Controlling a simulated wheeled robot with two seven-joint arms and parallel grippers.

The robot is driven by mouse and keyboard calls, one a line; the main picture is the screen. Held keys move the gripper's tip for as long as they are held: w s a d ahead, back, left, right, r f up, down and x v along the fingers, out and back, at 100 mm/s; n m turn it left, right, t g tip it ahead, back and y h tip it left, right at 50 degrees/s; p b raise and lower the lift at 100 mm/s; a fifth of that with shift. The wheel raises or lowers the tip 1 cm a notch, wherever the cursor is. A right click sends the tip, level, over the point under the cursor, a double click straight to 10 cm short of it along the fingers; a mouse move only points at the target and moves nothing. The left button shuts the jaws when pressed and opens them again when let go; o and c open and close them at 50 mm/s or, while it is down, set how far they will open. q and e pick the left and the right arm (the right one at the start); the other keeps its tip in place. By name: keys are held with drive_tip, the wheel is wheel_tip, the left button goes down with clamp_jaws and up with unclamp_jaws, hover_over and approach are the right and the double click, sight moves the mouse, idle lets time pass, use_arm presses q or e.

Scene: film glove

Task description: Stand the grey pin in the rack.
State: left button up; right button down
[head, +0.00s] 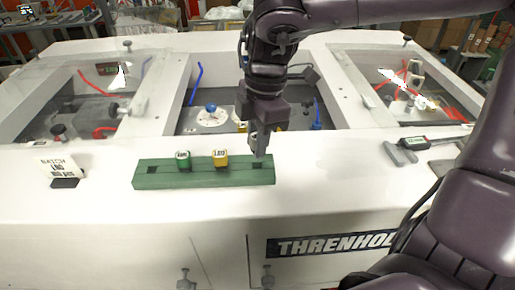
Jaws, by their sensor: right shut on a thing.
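The green rack (200,179) lies on the white ledge, left of the middle. A green pin (183,160) and a yellow pin (220,159) stand in its middle sockets. A dark socket shows bare near its left end, and another near its right end. My right gripper (259,150) points down over the rack's right end and is shut on the grey pin (254,143). The fingers hide much of that pin. I cannot tell whether its lower end is in the right socket or just above it. My left gripper is not in view.
A batch card (56,168) stands left of the rack. A digital caliper (426,143) lies on the ledge at the right. Recessed bays with small parts lie behind the ledge. The ledge in front of the rack is clear.

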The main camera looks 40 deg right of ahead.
wheel_tip(320, 180, down, 3)
drive_tip(key=shift+f+p, duration=0.15)
drive_tip(key=shift+p, duration=0.35)
drive_tip(key=shift+f, duration=0.35)
drive_tip(key=shift+f, duration=0.1)
drive_tip(key=c, duration=1.2)
unclamp_jaws()
drive_tip(key=shift+c, duration=0.2)
